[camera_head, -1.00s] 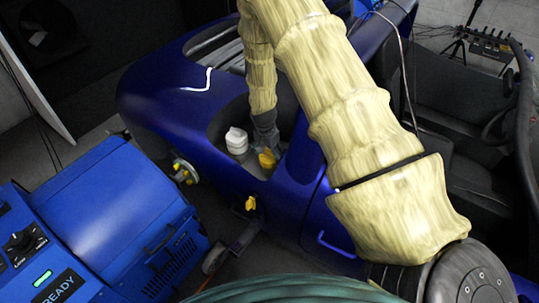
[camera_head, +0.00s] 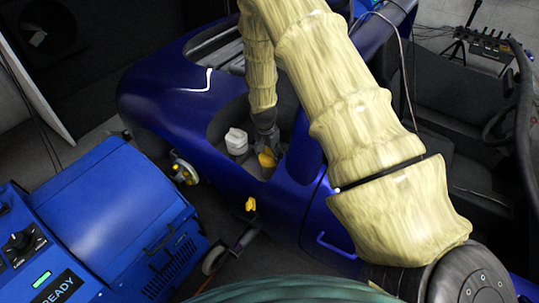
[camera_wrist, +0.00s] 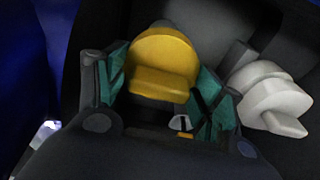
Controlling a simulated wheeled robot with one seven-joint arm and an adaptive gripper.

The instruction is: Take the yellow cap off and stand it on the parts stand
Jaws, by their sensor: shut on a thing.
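The yellow cap (camera_wrist: 164,62) is a round disc with a raised grip bar, and it sits between the green-padded fingers of my gripper (camera_wrist: 160,88) in the wrist view. My gripper is shut on it. In the head view, the yellow cap (camera_head: 266,158) shows small below my gripper (camera_head: 268,140), inside the opening in the blue car body. The wrist view does not show clearly whether the cap is seated on something beneath it. I cannot make out a parts stand for certain.
A white cap (camera_wrist: 270,98) on a white container (camera_head: 236,142) stands close beside the yellow cap. The blue car body (camera_head: 165,110) rims the opening. A blue dynamometer unit (camera_head: 110,215) stands at left. Another yellow piece (camera_head: 250,204) is on the car's side.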

